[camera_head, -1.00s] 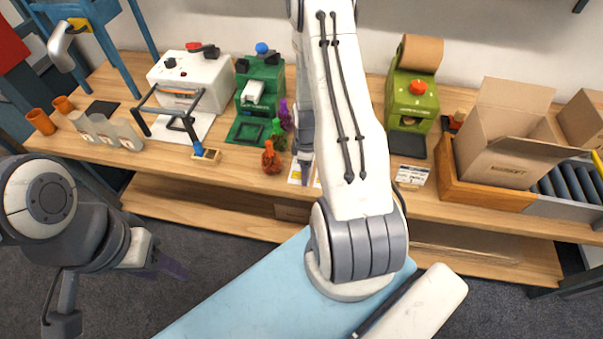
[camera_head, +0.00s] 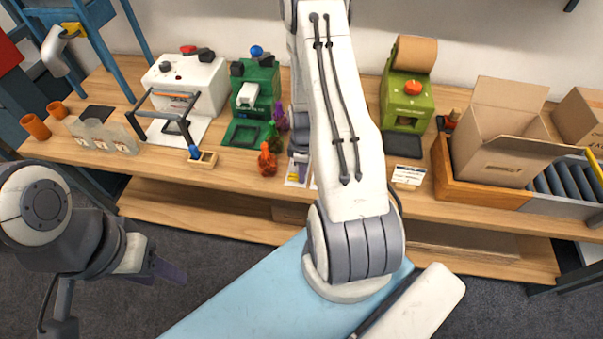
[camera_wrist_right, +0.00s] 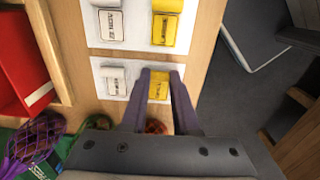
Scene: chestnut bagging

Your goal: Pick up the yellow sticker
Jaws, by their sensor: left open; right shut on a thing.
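In the right wrist view, a yellow sticker (camera_wrist_right: 158,88) with dark print sits on a lower white card, between the two dark fingers of my right gripper (camera_wrist_right: 161,74). The gripper is shut on this sticker, low over the wooden bench. Another yellow sticker (camera_wrist_right: 166,30) lies on the upper card, ahead of the fingertips. White stickers (camera_wrist_right: 115,80) lie left of the yellow ones. In the head view my right arm mostly hides this gripper and the stickers. My left gripper (camera_head: 170,270) is open and empty in front of the bench, at lower left.
A red bin (camera_wrist_right: 20,75) and netted bags (camera_wrist_right: 35,140) are close left of the right gripper. On the bench (camera_head: 240,185) stand a white machine (camera_head: 188,80), green machines, orange cups (camera_head: 35,127) and an open cardboard box (camera_head: 495,155).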

